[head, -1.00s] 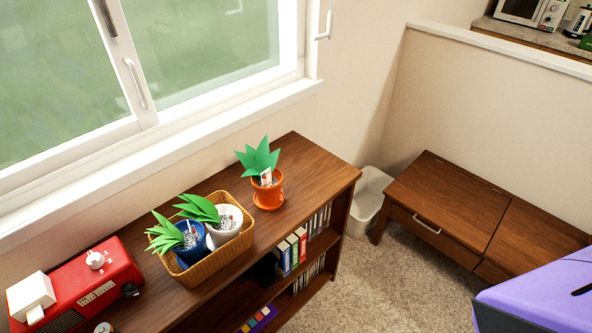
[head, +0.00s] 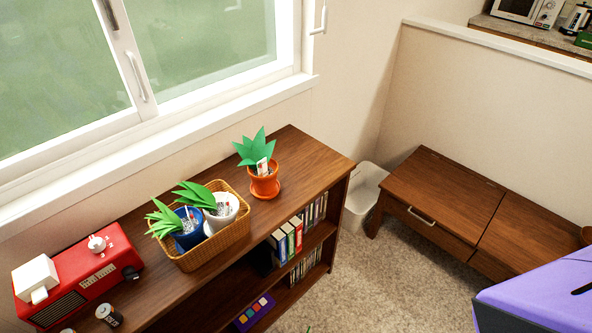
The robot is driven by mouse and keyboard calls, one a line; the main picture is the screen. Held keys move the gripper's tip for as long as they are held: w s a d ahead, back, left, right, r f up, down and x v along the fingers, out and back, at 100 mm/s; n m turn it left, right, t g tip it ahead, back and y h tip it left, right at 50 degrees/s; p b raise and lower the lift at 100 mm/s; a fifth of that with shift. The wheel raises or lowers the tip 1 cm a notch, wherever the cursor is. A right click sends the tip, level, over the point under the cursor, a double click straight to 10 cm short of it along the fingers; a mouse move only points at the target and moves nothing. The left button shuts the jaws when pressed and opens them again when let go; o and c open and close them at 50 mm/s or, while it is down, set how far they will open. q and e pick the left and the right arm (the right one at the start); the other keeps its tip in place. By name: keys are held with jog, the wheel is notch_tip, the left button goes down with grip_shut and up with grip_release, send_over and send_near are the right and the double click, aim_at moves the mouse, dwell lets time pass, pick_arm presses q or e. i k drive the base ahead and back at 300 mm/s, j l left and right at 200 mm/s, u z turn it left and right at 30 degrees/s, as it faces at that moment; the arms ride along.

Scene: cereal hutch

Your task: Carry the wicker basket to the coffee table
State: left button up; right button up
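The wicker basket (head: 222,247) stands upright on top of the brown wooden shelf unit (head: 309,157) below the window. It holds a blue pot (head: 189,238) and a white pot (head: 221,213), each with a green leafy plant. A low brown wooden table (head: 455,195) with a drawer handle stands against the half wall at the right; it may be the coffee table, but I cannot tell. Neither gripper shows in the head view.
An orange potted plant (head: 264,179) stands beside the basket on the shelf top. A red radio-like box (head: 85,283) is at the left end. A white bin (head: 362,194) sits between shelf and low table. Carpet (head: 380,270) is clear in front.

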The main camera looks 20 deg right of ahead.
aim_at(531, 250)
jog(key=k+j+u, duration=0.15)
jog(key=k, duration=0.85)
jog(key=l+u, duration=0.15)
jog(key=u, duration=1.2)
jog(key=i+l, duration=0.1)
jog(key=l, duration=1.3)
jog(key=i+l, duration=0.15)
jog(key=l, duration=0.55)
